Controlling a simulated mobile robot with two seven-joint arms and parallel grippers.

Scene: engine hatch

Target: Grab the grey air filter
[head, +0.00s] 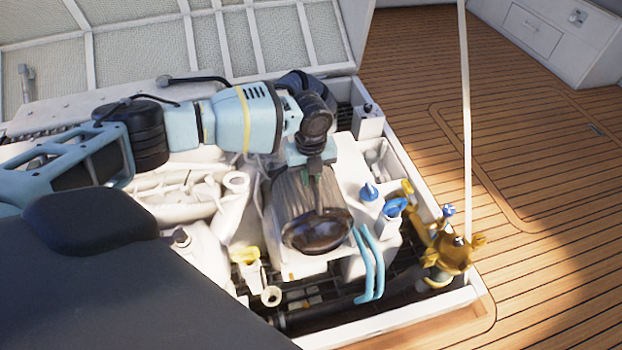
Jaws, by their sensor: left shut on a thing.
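The grey air filter (293,202) is a ribbed, dark grey cylinder with a dark round end facing the front. It sits on top of the white engine in the middle of the head view. My left gripper (315,180) comes down from above and is shut on the filter. Its fingers overlap the filter's upper side, and their tips are hard to make out. My left arm reaches in from the left and hides part of the filter's back end. My right gripper is not in view.
The white engine (240,187) fills the open hatch. Blue hoses (372,265), a blue cap (395,207) and a brass-coloured fitting (453,255) stand to the right of the filter. A white pole (466,120) rises at the right. The wooden deck (540,230) is clear.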

